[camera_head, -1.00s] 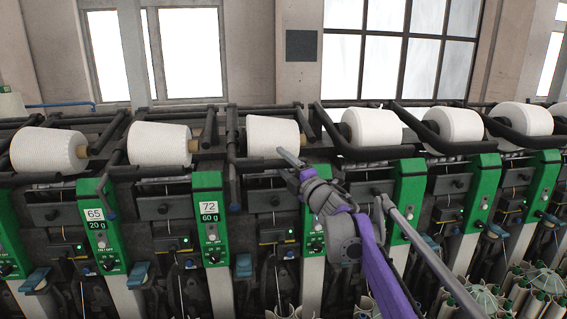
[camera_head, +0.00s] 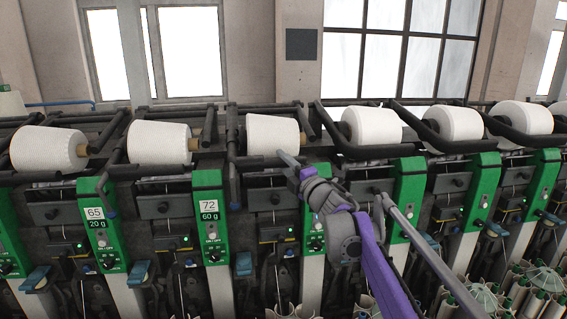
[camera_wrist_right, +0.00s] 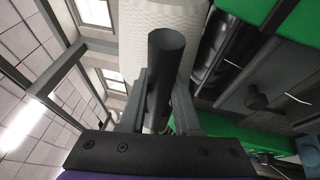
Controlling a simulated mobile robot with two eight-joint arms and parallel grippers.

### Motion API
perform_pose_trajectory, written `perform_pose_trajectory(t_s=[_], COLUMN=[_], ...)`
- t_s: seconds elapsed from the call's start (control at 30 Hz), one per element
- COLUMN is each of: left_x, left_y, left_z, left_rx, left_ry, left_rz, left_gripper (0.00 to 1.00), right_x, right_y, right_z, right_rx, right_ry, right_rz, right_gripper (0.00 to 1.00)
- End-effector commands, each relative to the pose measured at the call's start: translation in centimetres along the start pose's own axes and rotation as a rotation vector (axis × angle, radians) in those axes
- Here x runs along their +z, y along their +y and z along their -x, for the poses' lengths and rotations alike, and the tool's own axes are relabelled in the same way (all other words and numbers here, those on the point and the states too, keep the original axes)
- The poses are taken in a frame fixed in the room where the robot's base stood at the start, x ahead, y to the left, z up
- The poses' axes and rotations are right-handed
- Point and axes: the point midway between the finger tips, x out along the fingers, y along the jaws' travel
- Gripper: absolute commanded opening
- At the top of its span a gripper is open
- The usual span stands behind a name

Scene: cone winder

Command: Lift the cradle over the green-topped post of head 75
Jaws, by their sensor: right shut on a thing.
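My right gripper (camera_head: 291,162) is in front of the white yarn cone (camera_head: 273,136) just right of the head labelled 72. It is shut on a dark round bar of the cradle (camera_head: 258,162). In the right wrist view the bar (camera_wrist_right: 161,85) stands between the two fingers (camera_wrist_right: 158,110), with the white cone behind it. The green post just right of head 72 (camera_head: 313,222) is partly covered by my purple and grey arm; no 75 label can be read. My left gripper is not in view.
More heads with white cones, dark cradle bars and green posts stand close on both sides. The head 72 post (camera_head: 209,215) is to the left, and another green post (camera_head: 409,190) is to the right. Spools (camera_head: 485,298) stand low at the right.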

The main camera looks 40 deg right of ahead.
Motion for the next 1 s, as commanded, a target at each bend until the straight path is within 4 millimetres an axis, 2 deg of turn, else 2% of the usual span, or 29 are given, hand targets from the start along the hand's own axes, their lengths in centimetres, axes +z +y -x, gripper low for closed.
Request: perform_pose_trajectory(t_s=[0.83,0.93,1.0], left_x=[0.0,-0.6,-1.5], left_y=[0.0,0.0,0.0], left_z=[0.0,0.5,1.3], left_rx=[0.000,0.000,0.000], left_ry=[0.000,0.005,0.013], left_rz=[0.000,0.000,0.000], left_gripper=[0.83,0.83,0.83], right_x=[0.0,0.0,0.1], right_y=[0.1,1.1,2.7], right_z=[0.0,-0.1,-0.1], right_rx=[0.000,0.001,0.004], right_ry=[0.000,-0.001,-0.001], right_rz=[0.000,0.000,-0.001], right_gripper=[0.00,0.00,0.00])
